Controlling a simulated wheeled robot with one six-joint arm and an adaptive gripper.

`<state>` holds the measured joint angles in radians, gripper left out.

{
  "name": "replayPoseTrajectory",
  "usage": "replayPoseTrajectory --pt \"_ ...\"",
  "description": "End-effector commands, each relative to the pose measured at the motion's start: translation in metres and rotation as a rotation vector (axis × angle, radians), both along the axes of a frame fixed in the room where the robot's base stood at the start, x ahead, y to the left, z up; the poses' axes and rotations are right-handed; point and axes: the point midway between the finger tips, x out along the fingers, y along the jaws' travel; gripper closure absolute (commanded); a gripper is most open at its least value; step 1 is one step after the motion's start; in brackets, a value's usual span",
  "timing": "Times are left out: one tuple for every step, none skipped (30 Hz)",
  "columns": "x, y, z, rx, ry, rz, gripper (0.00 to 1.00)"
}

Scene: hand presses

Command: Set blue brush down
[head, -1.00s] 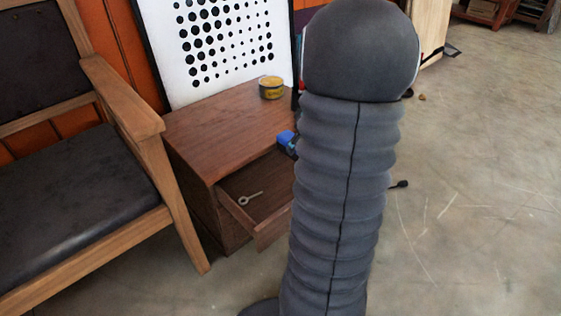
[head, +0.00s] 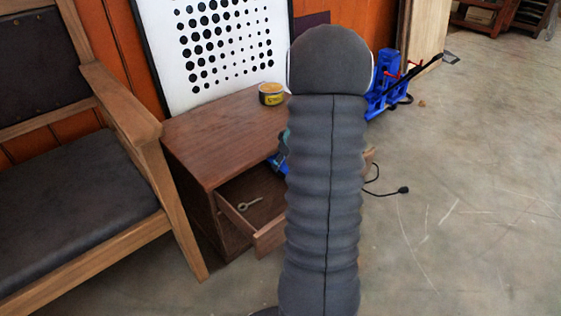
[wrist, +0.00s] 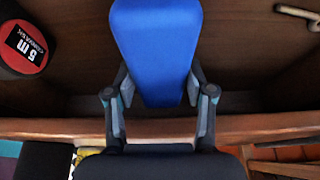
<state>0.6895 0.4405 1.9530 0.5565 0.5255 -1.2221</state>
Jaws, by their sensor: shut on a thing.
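The blue brush (wrist: 157,50) shows in the wrist view as a smooth blue block, widest at its top end. My gripper (wrist: 158,80) is shut on it, with one finger on each side. The brush is over the open wooden drawer (wrist: 245,100); I cannot tell whether it touches the drawer floor. In the head view only a bit of the brush (head: 277,166) shows beside my grey arm, at the cabinet's front. My arm hides the gripper and the right part of the drawer there.
A key (head: 248,204) lies in the drawer. A black and red tape measure (wrist: 24,48) is at the drawer's left in the wrist view. A yellow and black tin (head: 271,94) stands on the cabinet (head: 215,135).

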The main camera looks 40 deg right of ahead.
Motion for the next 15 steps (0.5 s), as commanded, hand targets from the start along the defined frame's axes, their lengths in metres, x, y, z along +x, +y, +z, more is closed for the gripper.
replayPoseTrajectory --pt "0.01 0.002 0.001 0.0 0.0 0.003 0.94" --pt "0.015 0.002 0.001 0.0 -0.001 0.003 0.94" --pt "0.014 0.002 -0.006 0.002 0.001 0.0 0.94" --pt "0.013 0.002 -0.01 0.002 0.002 0.0 0.94" --pt "0.013 0.002 -0.012 0.002 0.002 0.0 0.94" --pt "0.013 0.001 -0.013 0.001 0.001 -0.001 0.94" --pt "0.013 0.001 -0.012 0.0 0.0 -0.001 0.94" --pt "0.013 0.001 -0.012 0.0 0.0 -0.001 0.94" --pt "0.013 0.001 -0.012 0.0 0.0 0.0 0.94" --pt "0.013 0.001 -0.012 0.0 0.0 0.0 0.94" --pt "0.013 0.001 -0.012 0.0 0.0 0.0 0.94" --pt "0.013 0.001 -0.012 0.0 0.0 0.0 0.94" --pt "0.013 0.001 -0.012 0.0 0.0 0.0 0.94" --pt "0.013 0.001 -0.013 0.0 0.0 0.0 0.94" --pt "0.013 0.001 -0.014 0.0 0.0 0.0 0.94"
